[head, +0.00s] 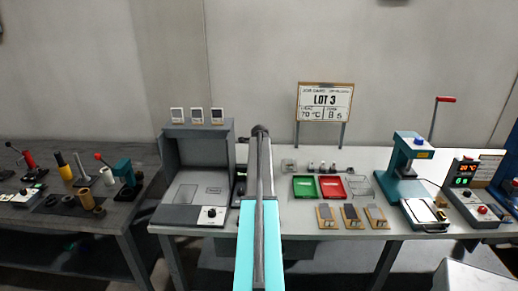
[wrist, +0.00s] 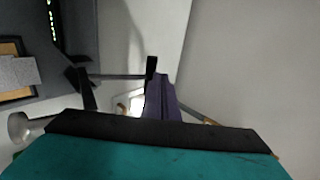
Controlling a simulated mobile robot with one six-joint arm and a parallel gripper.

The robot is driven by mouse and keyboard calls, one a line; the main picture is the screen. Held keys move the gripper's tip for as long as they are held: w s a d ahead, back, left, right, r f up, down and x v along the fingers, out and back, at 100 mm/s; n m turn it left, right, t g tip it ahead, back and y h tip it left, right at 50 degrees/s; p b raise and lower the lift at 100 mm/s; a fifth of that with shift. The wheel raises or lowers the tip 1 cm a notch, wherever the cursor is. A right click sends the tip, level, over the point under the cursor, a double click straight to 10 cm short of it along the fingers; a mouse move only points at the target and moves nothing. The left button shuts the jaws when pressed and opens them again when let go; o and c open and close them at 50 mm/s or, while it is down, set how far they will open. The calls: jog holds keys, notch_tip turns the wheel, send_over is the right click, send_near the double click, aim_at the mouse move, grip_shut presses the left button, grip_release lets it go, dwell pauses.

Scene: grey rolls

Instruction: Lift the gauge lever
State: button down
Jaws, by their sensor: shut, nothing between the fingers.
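My gripper shows in the wrist view as dark, narrow fingers (wrist: 161,98) close together at the centre, with nothing seen between them. In the head view my arm reaches up the middle of the picture, and the gripper cannot be made out. No part is clearly recognisable as the gauge lever. In the wrist view a thin grey rod (wrist: 118,77) lies just left of the fingertips, with dark pieces at its ends. I cannot tell whether it is the lever or whether the fingers touch it. My arm covers the bench right of the grey box (head: 197,172).
Green (head: 304,187) and red (head: 332,187) trays lie on the bench right of my arm. A teal press (head: 408,160) with a raised red-ended handle stands farther right. A sign (head: 325,101) stands behind. The left bench (head: 122,217) holds rolls and a small teal device (head: 126,172).

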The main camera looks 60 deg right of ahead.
jog(key=shift+s+d+f, duration=0.1)
jog(key=shift+d, duration=0.05)
dwell(0.4)
jog(key=shift+s+a+r, duration=0.1)
jog(key=shift+a+r, duration=0.1)
jog(key=shift+r, duration=0.25)
jog(key=s+a+r+b, duration=0.2)
jog(key=a+r, duration=0.3)
jog(key=r, duration=0.7)
jog(key=shift+s+b, duration=0.2)
jog(key=shift+b, duration=0.15)
jog(key=shift+a, duration=0.1)
